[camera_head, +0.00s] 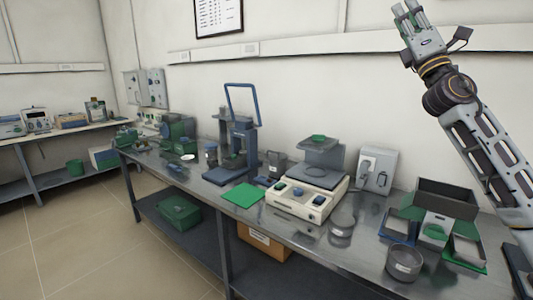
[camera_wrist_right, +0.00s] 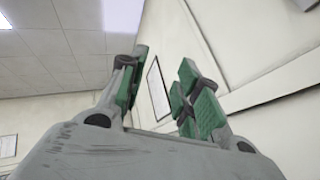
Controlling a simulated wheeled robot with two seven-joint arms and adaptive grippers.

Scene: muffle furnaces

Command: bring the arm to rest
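My right arm (camera_head: 487,145) rises from the right edge of the head view and points up and left in front of the wall. My right gripper (camera_head: 409,12) is high above the bench, near the top edge. In the right wrist view my right gripper (camera_wrist_right: 163,68) has its green-padded fingers apart, with wall and a framed sheet showing through the gap. Nothing is held between them. My left gripper is not in view.
A long metal bench (camera_head: 262,217) carries a press (camera_head: 237,148), a cream-coloured device (camera_head: 306,196), a green sheet (camera_head: 243,196), a round grey container (camera_head: 404,263) and green-grey trays (camera_head: 445,199). A wall rail (camera_head: 350,43) runs behind the raised arm. Open floor (camera_head: 80,235) lies at left.

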